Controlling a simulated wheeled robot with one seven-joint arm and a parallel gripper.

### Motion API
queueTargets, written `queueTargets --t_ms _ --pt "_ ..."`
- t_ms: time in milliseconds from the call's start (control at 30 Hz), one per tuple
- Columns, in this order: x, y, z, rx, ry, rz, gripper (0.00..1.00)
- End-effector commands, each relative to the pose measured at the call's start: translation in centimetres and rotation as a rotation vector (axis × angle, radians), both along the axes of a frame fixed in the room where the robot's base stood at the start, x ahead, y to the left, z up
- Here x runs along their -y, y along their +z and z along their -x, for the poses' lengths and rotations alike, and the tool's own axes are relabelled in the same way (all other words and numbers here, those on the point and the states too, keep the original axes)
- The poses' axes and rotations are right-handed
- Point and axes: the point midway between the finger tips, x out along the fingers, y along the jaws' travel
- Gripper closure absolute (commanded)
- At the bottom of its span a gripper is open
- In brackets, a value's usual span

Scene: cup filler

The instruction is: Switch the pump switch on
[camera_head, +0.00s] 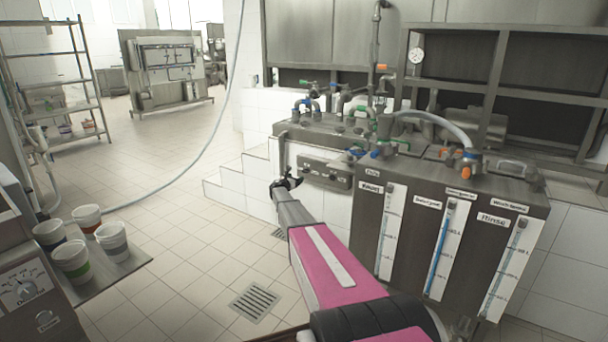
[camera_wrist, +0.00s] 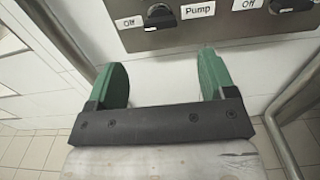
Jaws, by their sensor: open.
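A metal switch panel (camera_head: 325,172) is mounted on the front of the machine in the head view. In the wrist view, the panel (camera_wrist: 225,30) shows a dark knob (camera_wrist: 160,15) with an "Off" label on its left and a "Pump" label (camera_wrist: 198,10) on its right. In the head view, my gripper (camera_head: 287,183) is left of the panel.
A second dark knob (camera_wrist: 290,4) with its own "Off" label sits farther right on the panel. Metal pipes flank the panel in the wrist view. Several cups (camera_head: 112,240) stand on a tray at left. A floor drain (camera_head: 254,302) lies in the open tiled floor.

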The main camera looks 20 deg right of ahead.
Motion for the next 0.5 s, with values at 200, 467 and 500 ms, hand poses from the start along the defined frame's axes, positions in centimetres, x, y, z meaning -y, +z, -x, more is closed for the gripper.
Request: queueTargets --t_ms 200,467,500 --pt "2.4 -0.1 -2.1 0.002 -0.001 -0.003 0.23" --pt "6.1 0.0 -4.9 0.003 -0.002 -0.003 0.23" --pt "6.5 0.0 -5.3 0.003 -0.001 -0.003 0.23"
